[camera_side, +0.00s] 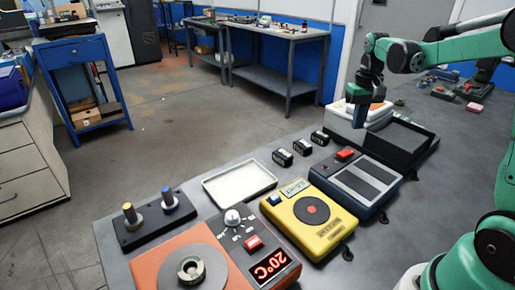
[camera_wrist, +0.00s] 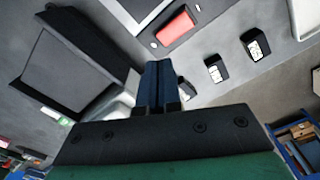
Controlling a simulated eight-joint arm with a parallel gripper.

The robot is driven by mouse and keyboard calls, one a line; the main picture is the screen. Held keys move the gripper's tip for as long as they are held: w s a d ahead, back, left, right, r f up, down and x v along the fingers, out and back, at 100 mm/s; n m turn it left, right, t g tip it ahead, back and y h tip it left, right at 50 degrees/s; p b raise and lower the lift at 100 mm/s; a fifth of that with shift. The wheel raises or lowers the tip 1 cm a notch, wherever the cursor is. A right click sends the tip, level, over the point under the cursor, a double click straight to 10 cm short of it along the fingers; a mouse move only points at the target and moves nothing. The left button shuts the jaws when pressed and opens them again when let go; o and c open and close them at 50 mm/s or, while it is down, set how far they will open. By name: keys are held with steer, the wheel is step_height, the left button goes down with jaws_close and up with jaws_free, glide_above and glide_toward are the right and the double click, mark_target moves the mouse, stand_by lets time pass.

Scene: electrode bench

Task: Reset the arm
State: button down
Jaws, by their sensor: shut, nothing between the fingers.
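My green arm reaches in from the right in the side view, with my gripper (camera_side: 363,108) pointing down above the far right end of the bench. The blue fingers are closed together and hold nothing. They also show shut in the wrist view (camera_wrist: 158,85). The gripper hangs over or in front of a white box (camera_side: 345,124) beside a black open tray (camera_side: 405,140). I cannot tell the exact height of the fingertips above the box.
On the bench (camera_side: 215,177) stand a blue device with a red button (camera_side: 357,180), a yellow device (camera_side: 311,215), an orange hotplate (camera_side: 190,268), a white tray (camera_side: 240,183), a black stand with two posts (camera_side: 150,222) and small black blocks (camera_side: 301,147). The left floor is clear.

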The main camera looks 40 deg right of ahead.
steer(key=s+a+r+n+t, duration=0.1)
steer(key=s+a+n+t, duration=0.1)
steer(key=a, duration=0.7)
steer(key=s+a+r+n+t, duration=0.1)
steer(key=s+a+n+t, duration=0.2)
steer(key=a, duration=0.7)
steer(key=shift+s+n+t, duration=0.3)
steer(key=shift+n+t, duration=0.2)
steer(key=shift+t, duration=0.6)
